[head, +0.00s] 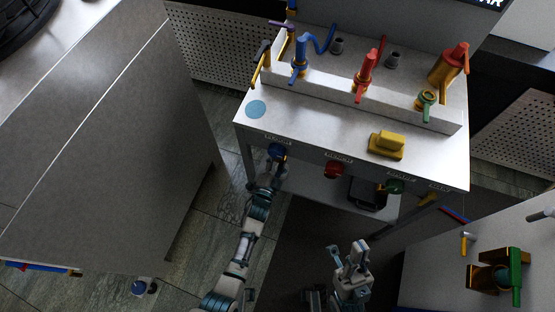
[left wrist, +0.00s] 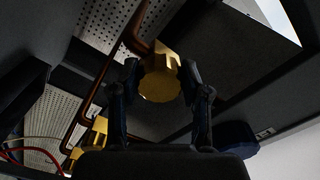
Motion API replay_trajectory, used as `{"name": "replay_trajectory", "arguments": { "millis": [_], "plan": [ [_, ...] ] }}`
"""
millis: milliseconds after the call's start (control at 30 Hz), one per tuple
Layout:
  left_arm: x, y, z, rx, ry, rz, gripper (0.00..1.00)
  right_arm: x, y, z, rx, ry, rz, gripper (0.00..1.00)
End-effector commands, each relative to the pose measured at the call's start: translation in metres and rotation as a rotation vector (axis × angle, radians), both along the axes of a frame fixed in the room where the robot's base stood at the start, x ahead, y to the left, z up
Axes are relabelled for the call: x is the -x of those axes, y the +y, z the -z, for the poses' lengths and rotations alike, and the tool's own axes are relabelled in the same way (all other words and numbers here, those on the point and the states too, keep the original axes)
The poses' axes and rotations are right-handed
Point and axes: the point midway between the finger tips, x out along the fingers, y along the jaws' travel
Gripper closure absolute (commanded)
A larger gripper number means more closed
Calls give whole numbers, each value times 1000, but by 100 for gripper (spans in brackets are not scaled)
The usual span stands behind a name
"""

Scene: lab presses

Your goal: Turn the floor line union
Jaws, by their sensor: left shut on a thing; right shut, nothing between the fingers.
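The union is a brass fitting (left wrist: 160,84) with flat facets on a copper pipe (left wrist: 136,32), in the middle of the left wrist view. My left gripper (left wrist: 163,92) is shut on it, one dark finger on each side. In the head view my left arm reaches to the bench's front left, and the left gripper (head: 279,172) is partly in shadow below the blue knob. The union cannot be made out in the head view. My right gripper (head: 347,254) is shut and empty, low in front of the bench.
The bench (head: 320,125) carries blue, red and green valves and a yellow block (head: 386,144). Blue (head: 276,150), red (head: 333,170) and green knobs line its front. A grey cabinet (head: 110,150) stands left, another bench (head: 430,270) right. Another brass fitting (left wrist: 98,130) sits nearby.

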Motion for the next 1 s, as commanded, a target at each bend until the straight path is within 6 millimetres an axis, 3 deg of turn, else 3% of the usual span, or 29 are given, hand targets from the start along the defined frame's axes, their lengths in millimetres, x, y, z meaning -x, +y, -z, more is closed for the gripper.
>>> {"name": "replay_trajectory", "arguments": {
  "millis": [267, 300, 400, 767, 1000],
  "plan": [
    [3, -4, 4, -1, 7, 6, 88, 0, 0, 0, -1, -2, 0, 100],
    [3, -4, 4, -1, 7, 6, 51, 0, 0, 0, -1, -2, 0, 100],
    [3, -3, 4, -1, 7, 6, 28, 0, 0, -1, -1, -2, 0, 100],
    [4, 0, 2, -1, 3, 2, 28, 2, 0, -2, -2, -6, 2, 100],
    [43, 12, 4, -3, 5, 3, 28, 2, 0, -2, -1, -5, 0, 100]
  ]
}}
